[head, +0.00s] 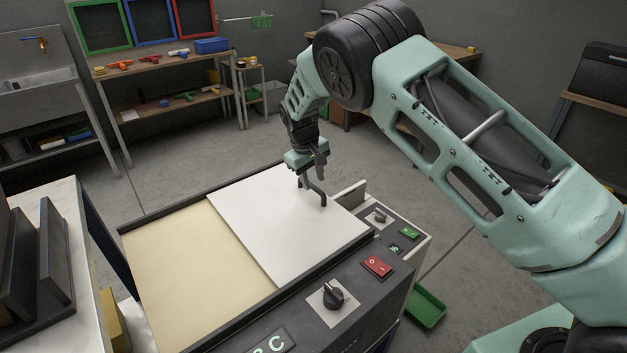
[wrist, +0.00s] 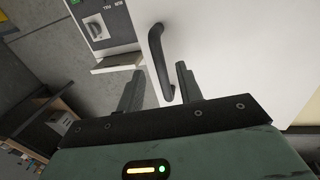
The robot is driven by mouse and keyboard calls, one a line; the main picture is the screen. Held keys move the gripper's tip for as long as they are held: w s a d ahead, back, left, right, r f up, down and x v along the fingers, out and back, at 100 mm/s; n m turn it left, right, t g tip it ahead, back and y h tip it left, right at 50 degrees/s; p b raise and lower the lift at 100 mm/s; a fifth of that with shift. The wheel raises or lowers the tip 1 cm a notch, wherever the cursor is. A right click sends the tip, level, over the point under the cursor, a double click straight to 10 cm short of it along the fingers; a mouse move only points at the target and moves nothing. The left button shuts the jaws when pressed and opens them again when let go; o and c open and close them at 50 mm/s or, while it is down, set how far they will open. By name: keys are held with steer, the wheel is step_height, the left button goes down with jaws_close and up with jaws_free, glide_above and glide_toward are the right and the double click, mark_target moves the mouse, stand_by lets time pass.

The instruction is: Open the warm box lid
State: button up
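The warm box (head: 340,318) stands in front of me with a dark frame and a front control panel. Its white lid (head: 265,215) lies flat over the right part of the top; a cream surface (head: 185,262) shows to its left. A dark bar handle (head: 316,192) is fixed on the lid and also shows in the wrist view (wrist: 157,50). My gripper (head: 309,170) is just above the lid at the handle. In the wrist view its two fingers (wrist: 157,72) are apart, with the handle's near end between them. I cannot tell whether either finger touches it.
The panel carries a black knob (head: 333,295) and a red switch (head: 377,265). A green tray (head: 427,308) is on the floor at right. A white bench with dark upright slabs (head: 58,235) stands close at left. Shelves and a sink line the back wall.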

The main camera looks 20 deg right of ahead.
steer(key=shift+d+f, duration=0.2)
steer(key=shift+f, duration=0.8)
jaws_close()
glide_above(241, 237)
steer(key=shift+b, duration=0.3)
jaws_free()
